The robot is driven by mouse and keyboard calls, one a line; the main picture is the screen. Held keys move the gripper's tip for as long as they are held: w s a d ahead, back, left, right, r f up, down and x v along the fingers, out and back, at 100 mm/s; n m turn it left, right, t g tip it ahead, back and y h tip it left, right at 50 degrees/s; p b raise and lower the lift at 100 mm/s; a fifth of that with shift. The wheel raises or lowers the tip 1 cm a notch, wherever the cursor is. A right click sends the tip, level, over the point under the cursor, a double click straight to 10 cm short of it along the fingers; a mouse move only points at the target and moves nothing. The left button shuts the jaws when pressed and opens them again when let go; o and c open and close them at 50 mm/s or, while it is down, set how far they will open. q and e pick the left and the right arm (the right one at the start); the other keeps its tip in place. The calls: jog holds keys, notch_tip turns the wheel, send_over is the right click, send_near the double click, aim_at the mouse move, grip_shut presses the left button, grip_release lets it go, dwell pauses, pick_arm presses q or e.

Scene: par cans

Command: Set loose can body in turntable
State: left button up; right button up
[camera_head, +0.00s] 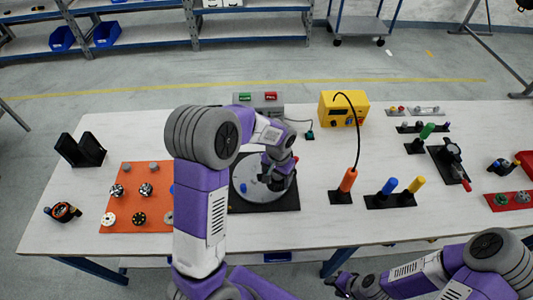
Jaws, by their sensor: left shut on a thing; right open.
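The turntable (246,197) is a light grey disc on a black square base at the middle of the table, with a small blue spot near its left side. My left gripper (276,178) is over the disc's right part, pointing down and shut on a dark thing. That thing looks like the can body, but it is small and mostly hidden by the fingers. I cannot tell whether it touches the disc. My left arm covers the area left of the turntable. My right gripper (344,286) is open and empty, low in front of the table's front edge.
An orange mat (127,217) with several small round parts lies left. A black holder (80,150) stands far left. A button box (259,101) and yellow station (344,110) stand behind. An orange-handled tool (347,182) and blue and yellow handles (416,184) stand right.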

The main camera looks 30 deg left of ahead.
pick_arm(q)
jog(key=shift+m, duration=0.8)
jog(key=shift+w+a+f+b, duration=0.6)
jog(key=shift+a+b, duration=0.1)
jog(key=shift+a, duration=0.65)
jog(key=shift+w+a+f+b, duration=0.45)
jog(key=shift+w+a+b, duration=0.25)
jog(key=shift+a, duration=0.6)
jog(key=shift+w+a+f+b, duration=0.55)
jog(key=shift+a+b, duration=0.2)
jog(key=shift+a, duration=0.6)
jog(key=shift+f+b, duration=0.8)
jog(key=shift+f, duration=0.5)
jog(key=shift+s, duration=0.1)
pick_arm(e)
notch_tip(320, 180, down, 6)
jog(key=shift+s+f, duration=0.2)
jog(key=shift+s, duration=0.25)
pick_arm(q)
jog(key=shift+s+f, duration=0.1)
jog(key=shift+s, duration=0.05)
pick_arm(e)
jog(key=shift+r, duration=0.1)
pick_arm(q)
jog(key=o, duration=1.1)
jog(key=shift+o, duration=0.4)
